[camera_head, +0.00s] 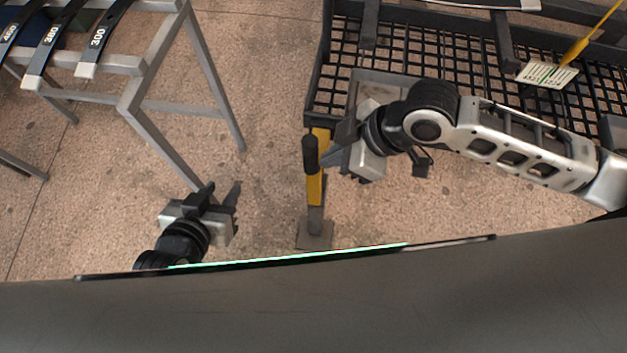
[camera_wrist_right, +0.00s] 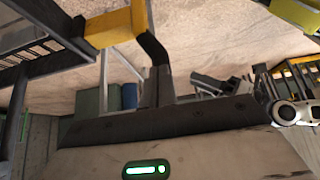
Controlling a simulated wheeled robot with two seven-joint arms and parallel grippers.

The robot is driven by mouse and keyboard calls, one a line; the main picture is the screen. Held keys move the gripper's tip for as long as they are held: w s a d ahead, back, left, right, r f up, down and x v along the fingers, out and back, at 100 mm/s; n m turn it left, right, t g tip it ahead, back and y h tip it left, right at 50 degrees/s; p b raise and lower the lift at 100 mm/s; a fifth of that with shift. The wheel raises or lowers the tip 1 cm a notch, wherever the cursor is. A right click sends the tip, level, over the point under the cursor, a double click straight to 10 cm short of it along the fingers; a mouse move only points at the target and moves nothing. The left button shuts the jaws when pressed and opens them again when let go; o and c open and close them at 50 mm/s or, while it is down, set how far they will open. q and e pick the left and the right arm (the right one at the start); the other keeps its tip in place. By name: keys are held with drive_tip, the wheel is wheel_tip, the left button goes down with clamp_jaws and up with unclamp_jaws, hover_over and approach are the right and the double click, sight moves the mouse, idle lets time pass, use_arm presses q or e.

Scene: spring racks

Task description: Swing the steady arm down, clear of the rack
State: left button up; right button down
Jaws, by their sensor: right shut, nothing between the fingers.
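A yellow lever with a black grip (camera_head: 314,186), which looks like the steady arm, stands at the left front corner of the rack (camera_head: 317,95). Its black grip points up in the head view, and a grey plate lies at its lower end. In the wrist view a yellow block (camera_wrist_right: 115,27) and a dark bent bar (camera_wrist_right: 148,35) show close by at the top. My right gripper (camera_head: 329,159) is shut and empty just right of the black grip; I cannot tell whether they touch. My left gripper (camera_head: 221,194) is open and empty over the floor, left of the lever.
A grey frame (camera_head: 133,100) at the upper left holds dark curved strips with numbers, such as 300 (camera_head: 97,38). The black mesh rack bears a white label (camera_head: 547,75) with a yellow pointer. The floor between frame and rack is clear.

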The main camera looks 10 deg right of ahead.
drive_tip(key=shift+w+a+b, duration=0.35)
drive_tip(key=shift+w+a, duration=1.4)
drive_tip(key=shift+a, duration=4.25)
drive_tip(key=shift+w+a+b, duration=0.3)
drive_tip(key=shift+w+a, duration=1.4)
drive_tip(key=shift+a, duration=4.3)
drive_tip(key=s+d+p, duration=0.1)
drive_tip(key=d+p, duration=0.3)
drive_tip(key=d, duration=0.1)
drive_tip(key=shift+s+d+p, duration=0.35)
drive_tip(key=shift+d+p, duration=0.05)
drive_tip(key=shift+s, duration=0.1)
